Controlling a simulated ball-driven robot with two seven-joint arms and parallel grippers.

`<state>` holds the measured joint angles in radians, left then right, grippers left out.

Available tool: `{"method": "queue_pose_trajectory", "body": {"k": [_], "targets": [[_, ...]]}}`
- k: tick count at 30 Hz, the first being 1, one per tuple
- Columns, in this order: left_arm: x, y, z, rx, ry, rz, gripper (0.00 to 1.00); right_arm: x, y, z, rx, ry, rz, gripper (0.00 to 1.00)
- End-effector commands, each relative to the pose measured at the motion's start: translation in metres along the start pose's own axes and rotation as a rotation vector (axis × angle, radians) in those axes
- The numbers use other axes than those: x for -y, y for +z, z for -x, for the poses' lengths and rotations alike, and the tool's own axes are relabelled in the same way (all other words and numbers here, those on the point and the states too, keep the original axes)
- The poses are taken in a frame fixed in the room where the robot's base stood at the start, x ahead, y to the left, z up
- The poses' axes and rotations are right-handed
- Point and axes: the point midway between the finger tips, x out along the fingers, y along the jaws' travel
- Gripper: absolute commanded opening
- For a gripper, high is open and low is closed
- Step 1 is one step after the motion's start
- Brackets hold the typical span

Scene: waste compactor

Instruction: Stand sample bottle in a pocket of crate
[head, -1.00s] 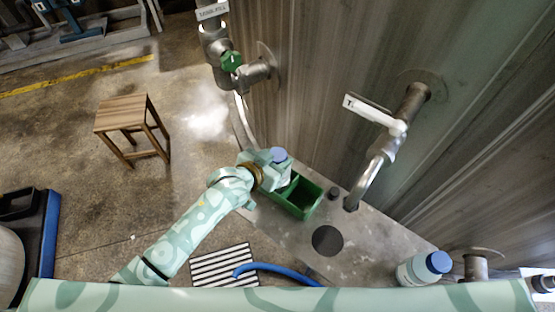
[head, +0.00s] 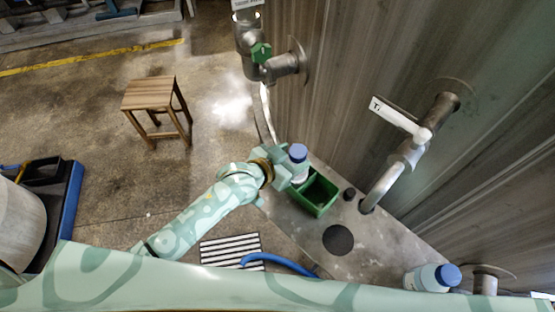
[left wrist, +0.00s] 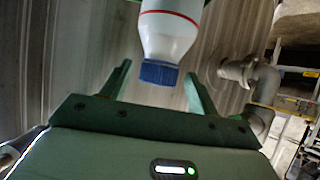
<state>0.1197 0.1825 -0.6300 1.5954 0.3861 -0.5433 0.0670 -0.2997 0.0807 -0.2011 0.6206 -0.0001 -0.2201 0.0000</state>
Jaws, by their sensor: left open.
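A white sample bottle with a blue cap (head: 298,152) is upright at the back left end of the green crate (head: 320,208), seemingly in its pocket there; its base is hidden. My left gripper (head: 285,168) is open beside the bottle on its left. In the left wrist view the bottle (left wrist: 170,36) shows its blue cap and a red stripe, between and beyond the spread fingers of my left gripper (left wrist: 158,82). I cannot tell whether a finger touches it. The crate's front right pocket looks empty. My right gripper is not in view.
A second blue-capped bottle (head: 432,278) is at the lower right of the head view. A bent pipe with a tap (head: 385,185) rises right of the crate. A dark round disc (head: 338,240) and a blue hose (head: 275,260) lie in front. A wooden stool (head: 150,95) stands left.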

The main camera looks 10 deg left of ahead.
Motion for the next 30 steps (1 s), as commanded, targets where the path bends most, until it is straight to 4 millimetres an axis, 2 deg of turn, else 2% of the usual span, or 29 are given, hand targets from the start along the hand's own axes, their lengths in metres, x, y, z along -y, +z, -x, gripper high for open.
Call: {"method": "queue_pose_trajectory", "body": {"k": [1,3,10,15,23,26,29,30], "targets": [[0.000,-0.004,0.015,0.000,-0.001,-0.001,0.60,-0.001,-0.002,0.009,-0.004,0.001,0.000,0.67],[0.000,-0.004,0.033,0.000,0.000,-0.002,0.60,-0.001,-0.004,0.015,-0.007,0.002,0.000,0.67],[0.000,-0.002,0.077,0.001,0.000,-0.001,0.60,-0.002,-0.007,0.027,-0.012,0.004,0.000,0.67],[0.000,-0.001,0.090,0.000,0.000,-0.001,0.60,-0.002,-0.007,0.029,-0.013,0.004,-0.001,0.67],[0.002,0.005,0.089,0.009,-0.006,0.003,0.60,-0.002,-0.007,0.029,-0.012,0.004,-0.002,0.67],[0.014,0.042,0.082,0.074,-0.046,0.024,0.60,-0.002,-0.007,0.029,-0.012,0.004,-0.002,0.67],[0.034,0.125,0.079,0.215,-0.121,0.062,0.60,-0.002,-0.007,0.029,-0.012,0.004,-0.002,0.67],[0.040,0.169,0.084,0.289,-0.153,0.082,0.60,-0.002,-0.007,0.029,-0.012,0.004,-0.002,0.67]]}}
